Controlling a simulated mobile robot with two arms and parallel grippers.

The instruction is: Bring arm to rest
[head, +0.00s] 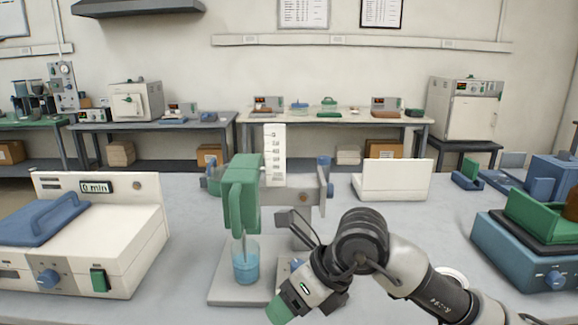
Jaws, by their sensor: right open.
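My right arm comes in from the lower right and bends down at its wrist over the front middle of the table. My right gripper (301,234) is at the end of this arm, just right of a stirrer-like device with a green head (243,195). It is open, and I see nothing held in it. Its fingers are partly hidden by the wrist and look close to the device; I cannot tell whether they touch it. My left arm and gripper are not in view.
A beaker of blue liquid (246,264) stands on the device's base plate (226,284). A white instrument with a blue handle (110,245) is on the left, a blue-green instrument (520,262) on the right. A white box (393,184) stands behind the arm. Some tabletop (430,230) is clear.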

